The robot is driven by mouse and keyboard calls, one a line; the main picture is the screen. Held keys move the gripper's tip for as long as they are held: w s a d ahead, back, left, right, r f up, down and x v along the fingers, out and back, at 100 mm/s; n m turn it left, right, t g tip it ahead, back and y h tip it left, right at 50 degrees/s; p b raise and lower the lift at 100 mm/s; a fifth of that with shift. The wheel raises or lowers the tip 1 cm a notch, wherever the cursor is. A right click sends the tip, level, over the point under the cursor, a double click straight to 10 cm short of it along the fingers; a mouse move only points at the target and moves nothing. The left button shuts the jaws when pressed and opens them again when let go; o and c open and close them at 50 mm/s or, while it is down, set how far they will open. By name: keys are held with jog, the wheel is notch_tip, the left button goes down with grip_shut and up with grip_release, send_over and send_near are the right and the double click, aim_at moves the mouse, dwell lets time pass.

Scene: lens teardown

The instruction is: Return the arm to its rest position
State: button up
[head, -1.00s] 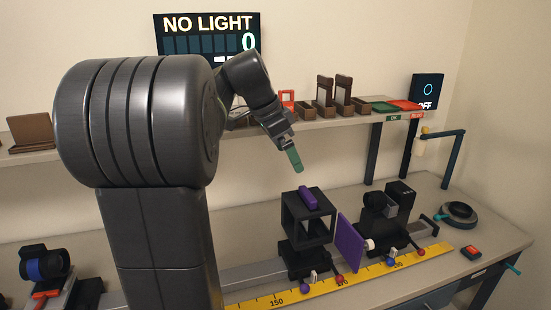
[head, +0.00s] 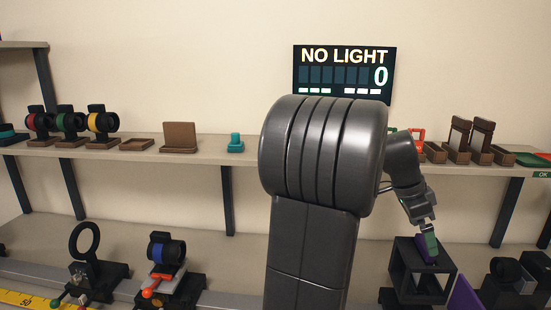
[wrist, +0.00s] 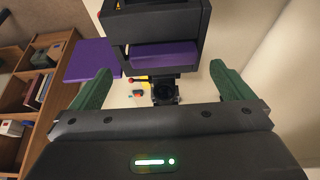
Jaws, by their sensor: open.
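My gripper (head: 430,245) is in front of, or over, the top of a black open cube-shaped holder (head: 405,285) on the bench at the lower right of the head view. In the wrist view its two green fingers are spread apart, with nothing held between them (wrist: 160,68). The holder (wrist: 165,22) shows just beyond the fingertips, with a purple piece (wrist: 165,55) in it. Whether a finger touches the holder cannot be told. A purple plate (head: 465,294) stands to the right of the holder, and also shows in the wrist view (wrist: 92,62).
A shelf (head: 250,150) runs behind the arm with ringed holders (head: 72,122), wooden trays and a teal part (head: 236,143). A display (head: 344,72) reads NO LIGHT, 0. A blue-ringed mount (head: 165,250) and a black ring stand (head: 85,243) are on the bench at left.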

aim_at(423, 244)
jog(key=x, duration=0.4)
jog(key=shift+r+p, duration=0.3)
jog(key=shift+f+b, duration=0.2)
jog(key=shift+b, duration=0.15)
jog(key=v, duration=1.4)
jog(key=x, duration=1.3)
jog(key=shift+d+f, duration=0.1)
jog(key=shift+f, duration=0.25)
jog(key=shift+r+p, duration=0.5)
jog(key=shift+p, duration=0.2)
jog(key=shift+s+d+r+p, duration=0.1)
jog(key=shift+d+p, duration=0.15)
jog(key=shift+p, duration=0.15)
notch_tip(423, 244, up, 11)
jog(key=p, duration=0.7)
